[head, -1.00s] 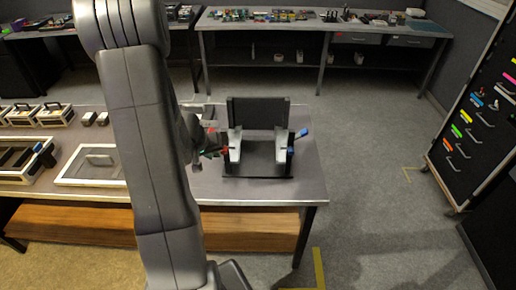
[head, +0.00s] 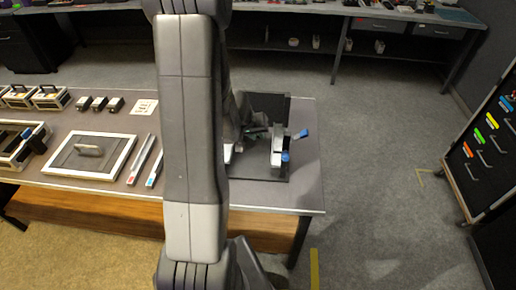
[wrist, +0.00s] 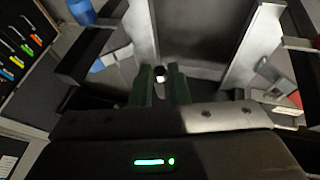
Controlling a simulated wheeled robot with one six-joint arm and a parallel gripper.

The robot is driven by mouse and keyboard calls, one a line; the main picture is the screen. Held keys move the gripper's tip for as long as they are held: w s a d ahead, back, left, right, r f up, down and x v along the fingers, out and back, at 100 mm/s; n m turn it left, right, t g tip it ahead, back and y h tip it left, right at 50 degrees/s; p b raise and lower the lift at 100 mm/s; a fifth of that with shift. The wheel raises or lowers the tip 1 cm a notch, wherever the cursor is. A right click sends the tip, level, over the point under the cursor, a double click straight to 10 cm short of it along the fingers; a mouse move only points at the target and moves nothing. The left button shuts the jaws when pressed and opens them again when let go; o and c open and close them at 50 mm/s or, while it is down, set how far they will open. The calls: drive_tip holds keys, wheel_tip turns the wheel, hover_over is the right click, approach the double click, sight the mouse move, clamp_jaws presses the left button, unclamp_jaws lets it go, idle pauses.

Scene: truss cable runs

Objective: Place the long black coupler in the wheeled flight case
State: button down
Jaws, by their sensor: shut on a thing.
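My gripper (head: 256,132) is over the black stand, partly hidden behind my arm in the head view. In the wrist view my gripper (wrist: 160,88) is shut on a small dark cylindrical piece (wrist: 159,72) with a pale end. Most of this piece is hidden, so I cannot tell its length; it may be the long black coupler. The piece is between the two pale uprights of the stand.
The black stand (head: 272,106) has pale blocks and blue knobs (head: 301,134) and sits at the table's right end. Left of my arm lie two silver bars (head: 142,158), a white-rimmed tray (head: 64,172) and several small cases.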

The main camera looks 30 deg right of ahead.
wheel_tip(320, 180, down, 8)
drive_tip(key=b, duration=0.3)
drive_tip(key=shift+f+b, duration=0.65)
drive_tip(key=shift+b, duration=0.45)
drive_tip(key=c, duration=1.4)
unclamp_jaws()
drive_tip(key=shift+r, duration=0.1)
drive_tip(key=p+v, duration=0.6)
drive_tip(key=v, duration=0.7)
drive_tip(key=shift+d+r, duration=0.1)
drive_tip(key=shift+w, duration=0.1)
